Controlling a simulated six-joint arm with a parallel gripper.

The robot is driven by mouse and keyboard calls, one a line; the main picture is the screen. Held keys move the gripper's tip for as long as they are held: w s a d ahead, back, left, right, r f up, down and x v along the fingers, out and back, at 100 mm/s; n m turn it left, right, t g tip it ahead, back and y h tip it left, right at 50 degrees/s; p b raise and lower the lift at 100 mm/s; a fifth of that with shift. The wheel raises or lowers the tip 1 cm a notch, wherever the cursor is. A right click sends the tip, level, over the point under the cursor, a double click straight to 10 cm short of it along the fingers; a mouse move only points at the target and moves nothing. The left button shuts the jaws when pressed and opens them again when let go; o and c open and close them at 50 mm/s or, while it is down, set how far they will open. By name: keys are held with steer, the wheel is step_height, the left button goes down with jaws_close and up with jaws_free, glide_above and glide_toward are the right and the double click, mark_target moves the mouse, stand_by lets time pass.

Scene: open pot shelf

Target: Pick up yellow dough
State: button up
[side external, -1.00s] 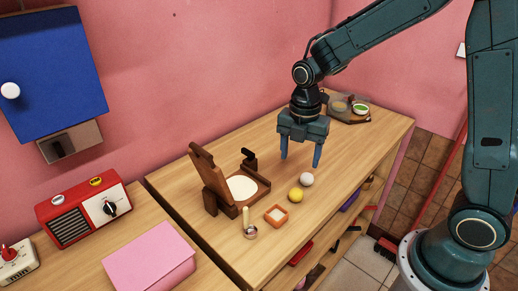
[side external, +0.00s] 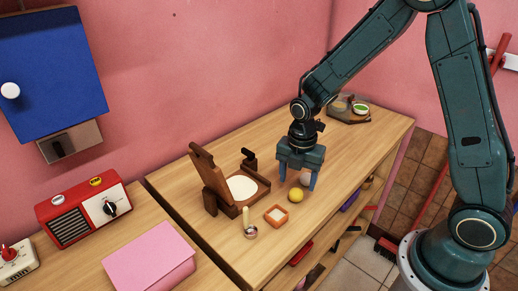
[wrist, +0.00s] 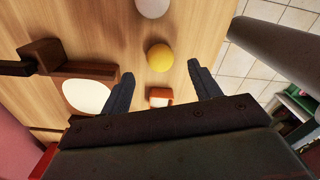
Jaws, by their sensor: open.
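The yellow dough (side external: 295,195) is a small ball on the wooden table, between a white ball and a small orange dish. In the wrist view the yellow dough (wrist: 159,57) lies ahead of the fingertips, between their lines. My gripper (side external: 297,188) is open and empty, its fingers pointing down just above and behind the dough. In the wrist view my gripper (wrist: 160,72) shows both fingers apart with nothing between the tips. The white ball (side external: 305,178) is partly hidden behind the fingers; it also shows in the wrist view (wrist: 152,7).
A wooden press (side external: 212,190) with a white round plate stands left of the dough. The orange dish (side external: 276,215) and a small handled tool (side external: 249,226) sit near the front. A tray with bowls (side external: 350,113) is at the back right.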

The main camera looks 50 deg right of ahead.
mark_target(296, 196)
steer(key=shift+f, duration=2)
steer(key=c, duration=1.1)
